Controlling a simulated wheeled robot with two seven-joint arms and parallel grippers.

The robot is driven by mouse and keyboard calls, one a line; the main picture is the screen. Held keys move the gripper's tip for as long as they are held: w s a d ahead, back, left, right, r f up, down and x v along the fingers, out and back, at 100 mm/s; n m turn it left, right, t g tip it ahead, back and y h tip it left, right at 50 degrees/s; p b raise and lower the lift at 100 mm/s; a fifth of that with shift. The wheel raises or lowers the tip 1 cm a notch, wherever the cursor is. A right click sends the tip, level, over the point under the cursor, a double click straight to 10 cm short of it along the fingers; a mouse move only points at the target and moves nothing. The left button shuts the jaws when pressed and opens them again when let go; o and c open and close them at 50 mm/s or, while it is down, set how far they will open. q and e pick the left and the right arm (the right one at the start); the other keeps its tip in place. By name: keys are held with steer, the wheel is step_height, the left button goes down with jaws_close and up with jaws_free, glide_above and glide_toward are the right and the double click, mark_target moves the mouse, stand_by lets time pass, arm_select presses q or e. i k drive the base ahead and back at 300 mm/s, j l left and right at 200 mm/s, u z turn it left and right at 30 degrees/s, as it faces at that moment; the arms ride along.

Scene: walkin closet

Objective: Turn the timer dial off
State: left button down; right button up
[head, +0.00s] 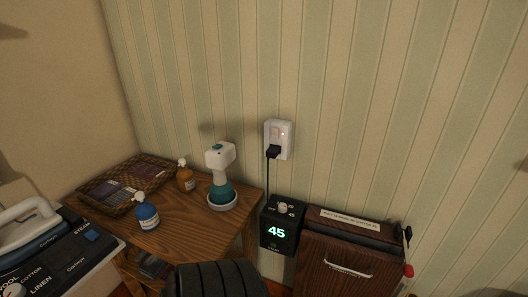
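The timer is a black box (280,234) right of the wooden table, and its front display shows a lit "45". A small pale dial (284,208) sits on its top face. I cannot tell which mark the dial points to. A black cord (267,180) runs from a plug in the white wall outlet (279,139) down toward the box. Neither of my grippers is in view, and nothing is touching the dial.
A brown wooden cabinet (345,268) with a handle stands right of the timer. The wooden table (205,225) holds a white-and-teal steamer (220,175), a blue bottle (147,214), an amber bottle (186,178) and a woven tray (150,167). An iron (28,225) is at far left.

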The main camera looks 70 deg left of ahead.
mark_target(282, 209)
steer(key=u, duration=2)
